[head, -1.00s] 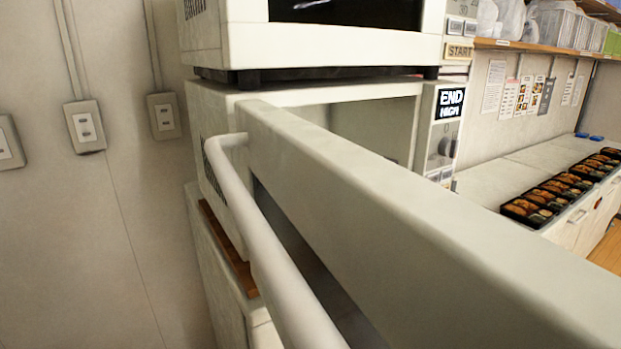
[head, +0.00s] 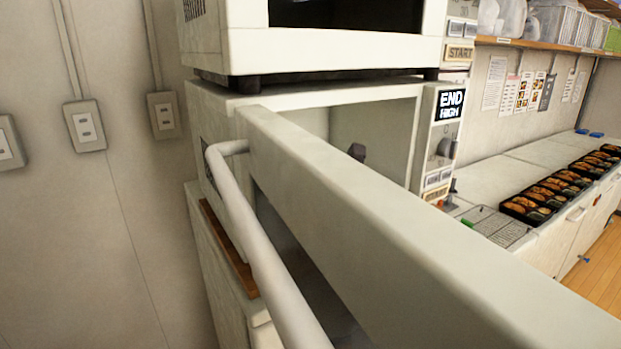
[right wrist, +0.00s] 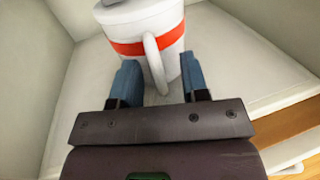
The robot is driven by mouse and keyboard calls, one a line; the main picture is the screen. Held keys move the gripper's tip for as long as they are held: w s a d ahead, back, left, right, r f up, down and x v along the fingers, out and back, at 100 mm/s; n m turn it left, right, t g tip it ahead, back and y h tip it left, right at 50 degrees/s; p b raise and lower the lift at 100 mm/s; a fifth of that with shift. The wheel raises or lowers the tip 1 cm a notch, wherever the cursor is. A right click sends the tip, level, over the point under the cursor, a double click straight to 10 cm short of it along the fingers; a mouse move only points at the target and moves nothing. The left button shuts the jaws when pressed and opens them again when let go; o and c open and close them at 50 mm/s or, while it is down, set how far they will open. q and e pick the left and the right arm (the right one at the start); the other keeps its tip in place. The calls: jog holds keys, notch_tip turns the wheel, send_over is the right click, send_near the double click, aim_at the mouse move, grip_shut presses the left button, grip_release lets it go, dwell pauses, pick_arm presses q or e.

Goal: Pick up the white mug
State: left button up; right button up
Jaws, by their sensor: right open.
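The white mug (right wrist: 130,20) with an orange-red band stands in the right wrist view, inside a pale box-like space. Its handle (right wrist: 156,65) points toward my right gripper (right wrist: 159,80). The right gripper is open, its two blue fingers on either side of the handle; I cannot tell if they touch it. A grey thing shows at the mug's top, cut off by the frame. In the head view a small dark part, likely of my right gripper, shows in the lower microwave's opening, mostly behind the door. The mug is hidden there. My left gripper is in neither view.
The lower microwave's door (head: 400,235) stands open across the head view, with a white bar handle (head: 250,235). Another microwave (head: 330,50) sits above. On the right counter are a wire rack (head: 492,226) and a row of bento trays (head: 545,195). Wall outlets are at left.

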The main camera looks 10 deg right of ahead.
grip_shut()
jog(key=shift+w+r, duration=0.1)
jog(key=shift+r, duration=0.1)
dwell(0.4)
